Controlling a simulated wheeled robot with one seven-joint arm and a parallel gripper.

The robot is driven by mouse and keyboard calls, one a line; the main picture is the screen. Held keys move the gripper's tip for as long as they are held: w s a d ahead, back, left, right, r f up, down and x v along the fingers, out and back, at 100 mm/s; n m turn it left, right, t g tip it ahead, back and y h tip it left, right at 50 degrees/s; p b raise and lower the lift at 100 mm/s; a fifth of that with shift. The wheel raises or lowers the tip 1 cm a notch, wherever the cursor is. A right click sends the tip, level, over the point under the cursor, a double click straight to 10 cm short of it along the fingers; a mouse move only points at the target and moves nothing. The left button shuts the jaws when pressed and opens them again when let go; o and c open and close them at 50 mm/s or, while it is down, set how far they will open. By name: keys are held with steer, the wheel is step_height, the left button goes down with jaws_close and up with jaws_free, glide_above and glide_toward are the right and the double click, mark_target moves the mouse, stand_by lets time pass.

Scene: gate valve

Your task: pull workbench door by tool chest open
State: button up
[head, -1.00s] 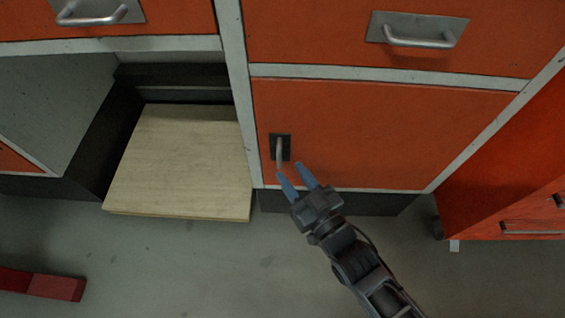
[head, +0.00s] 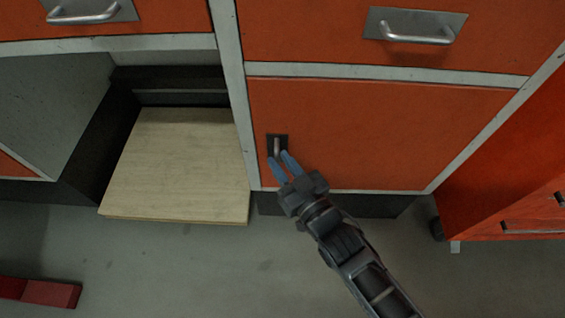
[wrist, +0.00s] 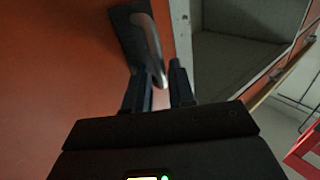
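The orange workbench door (head: 380,130) is shut in its light grey frame in the head view. Its small metal handle (head: 277,145) sits on a dark plate near the door's left edge. The handle also shows in the wrist view (wrist: 152,45), running down between the two fingers. My gripper (head: 279,158) is at the handle's lower end with its blue fingers apart, one on each side of it. In the wrist view the fingers (wrist: 160,85) are spread, with a gap around the handle's lower end. I cannot tell whether either finger touches it.
An orange tool chest (head: 510,200) stands at the right. Drawers with metal handles (head: 416,32) are above the door. An open bay with a pale wooden board (head: 180,165) is to the left. Grey floor (head: 200,270) in front is clear, except a red object (head: 45,292) at lower left.

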jaws_close()
steer(key=shift+s, duration=0.15)
